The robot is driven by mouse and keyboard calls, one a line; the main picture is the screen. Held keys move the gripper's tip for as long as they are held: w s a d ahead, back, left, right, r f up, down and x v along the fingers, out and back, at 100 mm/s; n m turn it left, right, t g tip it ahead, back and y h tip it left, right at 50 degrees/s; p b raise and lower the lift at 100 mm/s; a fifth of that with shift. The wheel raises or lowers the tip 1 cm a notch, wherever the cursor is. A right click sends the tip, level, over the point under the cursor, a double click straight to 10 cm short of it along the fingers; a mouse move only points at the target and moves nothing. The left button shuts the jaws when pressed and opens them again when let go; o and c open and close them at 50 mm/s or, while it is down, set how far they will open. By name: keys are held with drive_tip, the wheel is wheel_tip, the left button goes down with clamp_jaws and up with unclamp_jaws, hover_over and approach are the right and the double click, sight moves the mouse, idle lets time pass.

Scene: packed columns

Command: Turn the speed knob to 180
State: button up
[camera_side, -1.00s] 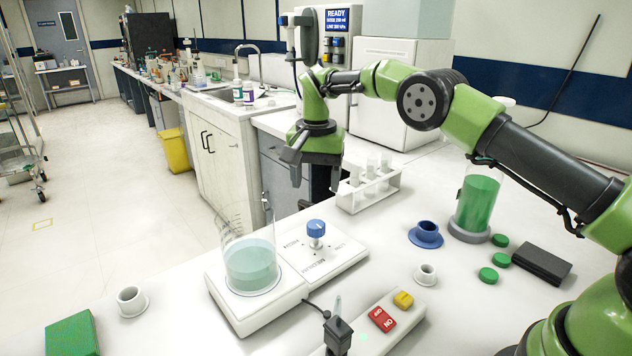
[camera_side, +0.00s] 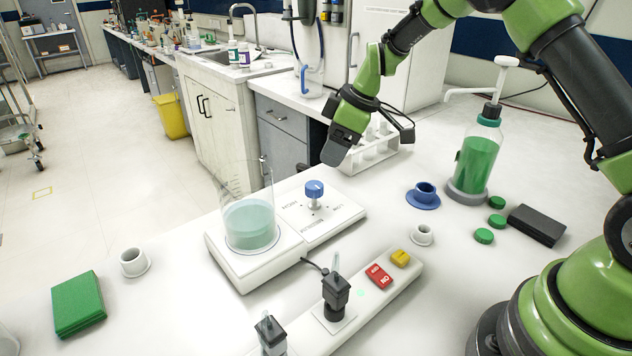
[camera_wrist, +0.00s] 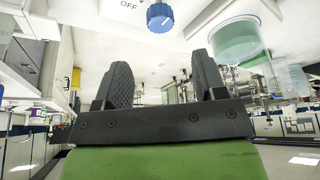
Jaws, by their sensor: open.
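The speed knob (camera_side: 314,190) is blue with a pale mark on top and stands on the white stirrer plate (camera_side: 334,222). Words are printed around it; I cannot read a 180 or the exact setting. A beaker (camera_side: 250,215) of pale teal liquid stands on the plate left of the knob. My gripper (camera_side: 338,152) is tilted, above and behind the knob to the right, apart from it. In the wrist view my gripper (camera_wrist: 162,72) is open and empty, with the knob (camera_wrist: 160,17) beyond the fingertips and the beaker (camera_wrist: 238,42) to the right.
A rack of white tubes (camera_side: 372,152) stands close behind my gripper. A blue flanged cup (camera_side: 424,196) and a bottle of green liquid (camera_side: 478,160) stand to the right. A power strip (camera_side: 350,312) with plugs lies in front.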

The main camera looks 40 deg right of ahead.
sight(315, 184)
drive_tip(key=x, duration=0.9)
drive_tip(key=shift+a+f, duration=0.15)
drive_tip(key=shift+f, duration=0.1)
drive_tip(key=c, duration=0.9)
